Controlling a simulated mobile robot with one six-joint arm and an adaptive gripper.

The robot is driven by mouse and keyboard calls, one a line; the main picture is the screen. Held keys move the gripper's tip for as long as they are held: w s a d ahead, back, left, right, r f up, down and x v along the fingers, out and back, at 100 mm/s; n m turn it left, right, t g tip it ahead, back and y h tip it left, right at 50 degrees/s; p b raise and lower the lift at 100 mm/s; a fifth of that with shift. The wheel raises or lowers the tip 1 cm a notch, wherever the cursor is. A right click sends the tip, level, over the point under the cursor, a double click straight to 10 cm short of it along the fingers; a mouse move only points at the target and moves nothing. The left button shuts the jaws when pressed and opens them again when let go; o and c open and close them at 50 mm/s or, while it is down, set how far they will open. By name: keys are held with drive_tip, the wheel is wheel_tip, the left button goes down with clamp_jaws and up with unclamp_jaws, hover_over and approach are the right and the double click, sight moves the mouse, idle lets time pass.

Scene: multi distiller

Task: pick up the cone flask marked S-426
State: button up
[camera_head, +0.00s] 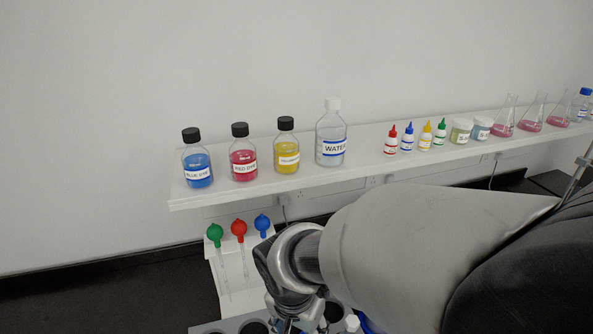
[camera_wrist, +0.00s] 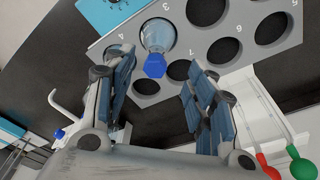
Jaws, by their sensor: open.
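In the wrist view a clear vessel (camera_wrist: 157,38) with a blue cap stands in a hole of a grey numbered rack (camera_wrist: 203,52), beside the number 3. It narrows toward the cap; no S-426 mark is readable on it. My gripper (camera_wrist: 158,82) is open, its blue-padded fingers to the left and right below the cap in the picture, with nothing between them. In the head view several cone flasks with pink liquid (camera_head: 503,128) stand at the right end of the shelf; their marks are unreadable. My arm hides much of the bench there.
The white shelf (camera_head: 270,186) bears a blue dye bottle (camera_head: 198,172), red dye bottle (camera_head: 243,166), yellow bottle (camera_head: 287,157), water bottle (camera_head: 331,140) and several small dropper bottles. A white stand (camera_head: 230,262) with green, red and blue bulb pipettes is beside my gripper. Several other rack holes look empty.

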drive_tip(key=f, duration=0.3)
drive_tip(key=f+b, duration=0.1)
drive_tip(key=shift+w+d+f, duration=0.25)
drive_tip(key=shift+w+f, duration=0.05)
drive_tip(key=shift+f, duration=0.05)
drive_tip(key=f, duration=0.1)
drive_tip(key=w+f, duration=0.1)
drive_tip(key=f, duration=0.1)
drive_tip(key=d+f+b, duration=0.1)
drive_tip(key=f, duration=0.1)
drive_tip(key=shift+w, duration=0.3)
drive_tip(key=shift+d, duration=0.1)
drive_tip(key=shift+c, duration=0.2)
clamp_jaws()
